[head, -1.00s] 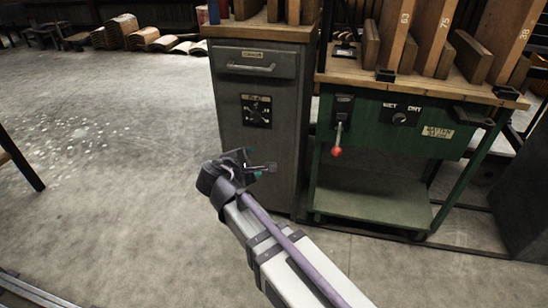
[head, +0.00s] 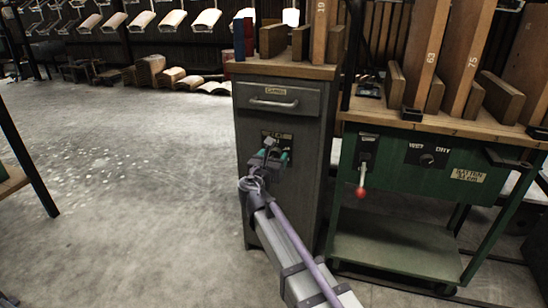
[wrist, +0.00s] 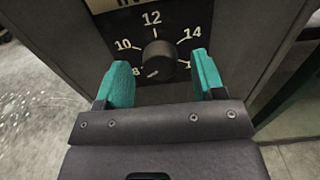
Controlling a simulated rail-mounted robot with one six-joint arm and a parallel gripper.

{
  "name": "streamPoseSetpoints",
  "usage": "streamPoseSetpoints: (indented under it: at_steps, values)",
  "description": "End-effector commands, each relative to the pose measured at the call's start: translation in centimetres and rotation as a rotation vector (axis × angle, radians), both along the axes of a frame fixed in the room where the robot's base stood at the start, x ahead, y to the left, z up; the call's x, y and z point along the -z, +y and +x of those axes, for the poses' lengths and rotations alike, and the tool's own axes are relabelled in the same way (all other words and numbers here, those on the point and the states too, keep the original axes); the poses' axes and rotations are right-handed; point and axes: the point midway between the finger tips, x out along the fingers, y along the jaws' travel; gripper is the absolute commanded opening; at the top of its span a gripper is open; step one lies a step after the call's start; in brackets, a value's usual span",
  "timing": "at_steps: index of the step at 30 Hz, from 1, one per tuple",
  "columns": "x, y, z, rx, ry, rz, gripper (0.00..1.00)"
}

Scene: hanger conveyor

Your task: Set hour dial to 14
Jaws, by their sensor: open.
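The hour dial is a black plate on the front of the grey cabinet, with a round black knob (wrist: 158,62) in the middle. White numbers 8, 10, 12 and 14 run around it, and another at lower right is partly covered. A pale mark on the knob points to the lower left, near the 8. My gripper (wrist: 163,75) is open, its two teal fingers to the left and right of the knob with gaps on both sides. In the head view my gripper (head: 271,156) is in front of the dial plate (head: 277,136) and hides most of it.
The grey cabinet (head: 318,130) has a drawer (head: 285,100) with a handle above the dial. To its right stands a green bench (head: 395,175) with a red-knobbed lever (head: 361,190) and a WET/DRY switch (head: 427,160). The floor to the left is clear.

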Motion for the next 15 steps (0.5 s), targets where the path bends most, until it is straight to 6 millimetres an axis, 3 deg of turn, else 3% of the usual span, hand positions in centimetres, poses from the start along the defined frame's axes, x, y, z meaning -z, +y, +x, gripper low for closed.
streamPoseSetpoints:
  at_steps: [9, 15]
  values:
    - [0.01, -0.21, 0.75, -0.001, 0.000, 0.001, 0.63]
    - [0.01, -0.22, 0.73, -0.001, 0.000, 0.001, 0.44]
